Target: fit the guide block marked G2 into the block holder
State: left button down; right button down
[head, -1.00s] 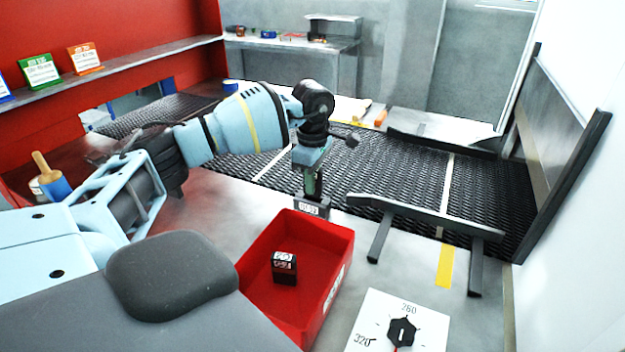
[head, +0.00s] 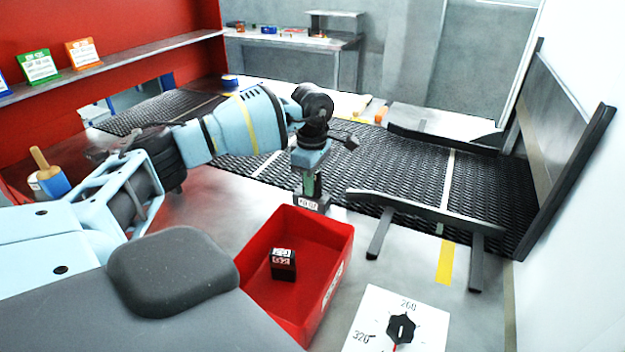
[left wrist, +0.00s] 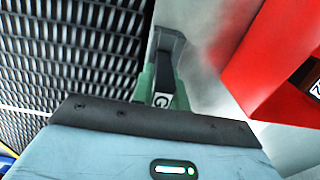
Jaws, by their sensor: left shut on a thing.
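My left gripper (head: 311,188) points down over the steel top between the red bin and the black mesh belt. It is shut on a dark guide block (left wrist: 163,101). Its white label shows a "G" in the left wrist view; the rest of the mark is hidden. A dark grey piece with a white label (head: 307,205) shows right under the fingers in the head view. Its print is too small to read, and I cannot tell whether this is the held block or the block holder. My right gripper is not in view.
A red bin (head: 335,245) stands close by, with another black labelled block (head: 283,264) inside. A black guide rail (head: 430,213) stands by the mesh belt (head: 400,170) to the right. A dial plate (head: 375,315) lies in front. Steel left of the bin is clear.

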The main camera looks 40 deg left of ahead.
pick_arm(q)
jog(key=shift+f, duration=0.5)
jog(key=c, duration=1.4)
grip_release()
jog(key=shift+o, duration=0.5)
jog(key=shift+f, duration=0.15)
notch_tip(320, 180, up, 8)
jog(key=shift+r, duration=0.2)
